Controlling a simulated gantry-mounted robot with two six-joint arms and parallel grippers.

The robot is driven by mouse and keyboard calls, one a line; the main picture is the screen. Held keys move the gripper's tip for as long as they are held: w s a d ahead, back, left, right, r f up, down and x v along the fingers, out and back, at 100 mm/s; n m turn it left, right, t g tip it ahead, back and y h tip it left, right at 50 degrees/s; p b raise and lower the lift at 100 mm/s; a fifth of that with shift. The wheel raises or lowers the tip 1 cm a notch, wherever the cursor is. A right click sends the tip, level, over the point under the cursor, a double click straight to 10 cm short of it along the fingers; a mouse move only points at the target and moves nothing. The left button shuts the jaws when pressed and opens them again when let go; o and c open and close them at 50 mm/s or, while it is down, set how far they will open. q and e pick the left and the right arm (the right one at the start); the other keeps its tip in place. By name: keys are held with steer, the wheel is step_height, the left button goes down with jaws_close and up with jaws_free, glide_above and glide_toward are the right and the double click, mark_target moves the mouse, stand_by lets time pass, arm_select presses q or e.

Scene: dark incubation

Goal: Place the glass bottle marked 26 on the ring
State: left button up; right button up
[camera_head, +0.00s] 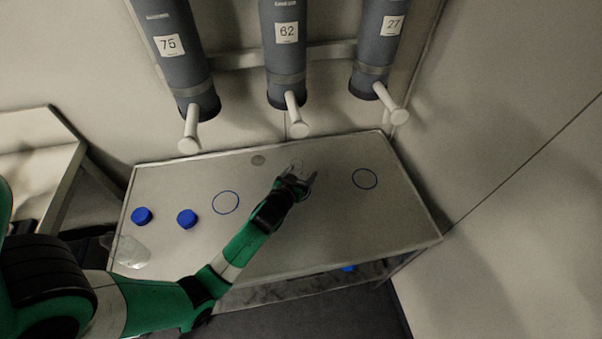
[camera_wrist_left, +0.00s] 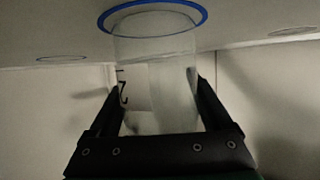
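My left gripper (camera_head: 298,180) is over the middle of the table. Its two fingers flank a clear glass bottle (camera_wrist_left: 157,75) in the left wrist view and look shut on it. Part of a black marking, which looks like a 2, shows at the bottle's left edge; the rest is hidden. The bottle's far end appears within or just over a blue ring (camera_wrist_left: 205,16). In the head view the arm mostly hides that ring and the bottle. I cannot tell whether the bottle touches the table. My right gripper is not in view.
Two other blue rings, left (camera_head: 225,202) and right (camera_head: 365,178), are empty. Two blue caps (camera_head: 141,215) (camera_head: 187,218) and a clear glass piece (camera_head: 132,250) are on the table's left side. Grey cylinders labelled 75 (camera_head: 181,60), 62 (camera_head: 286,55) and 27 (camera_head: 385,45) hang behind, with pale spouts.

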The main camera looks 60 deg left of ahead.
arm_select(q)
steer(key=shift+o, duration=1.1)
steer(key=shift+r, duration=0.1)
steer(key=shift+s+d+r, duration=0.1)
steer(key=shift+r, duration=0.1)
steer(key=p+v, duration=0.2)
steer(key=v, duration=0.9)
steer(key=shift+s+d, duration=0.2)
steer(key=shift+s, duration=0.05)
steer(key=shift+r, duration=0.15)
